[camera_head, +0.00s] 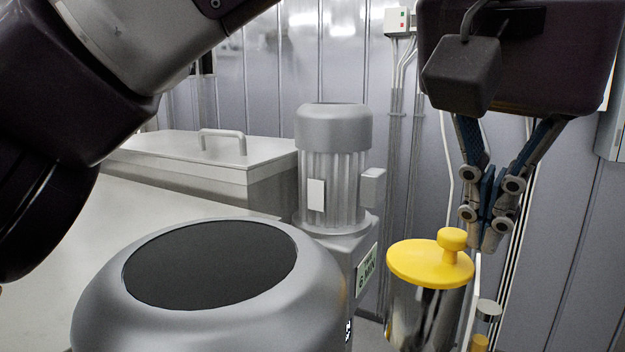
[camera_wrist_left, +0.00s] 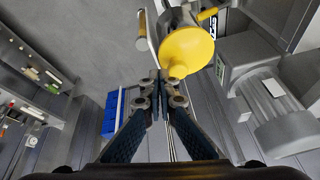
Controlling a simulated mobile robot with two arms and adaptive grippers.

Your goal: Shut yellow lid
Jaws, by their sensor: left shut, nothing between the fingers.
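The yellow lid (camera_head: 420,263) lies roughly level on top of a shiny metal cylinder (camera_head: 412,312), with a round yellow knob (camera_head: 452,239) at its right edge. Any gap under the lid's rim is too small to tell. My left gripper (camera_head: 487,232) points down just right of the knob, shut and empty. In the left wrist view, the lid (camera_wrist_left: 187,50) is above and right of my left fingertips (camera_wrist_left: 160,80), with the knob close beside them. Whether they touch the knob cannot be told. My right gripper is not in view.
A large grey rounded vessel with a dark top (camera_head: 212,266) fills the front left. A grey motor (camera_head: 335,165) stands behind it, left of the cylinder. A metal box with a handle (camera_head: 195,155) is at the back left. A ribbed wall with pipes (camera_head: 400,150) stands behind.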

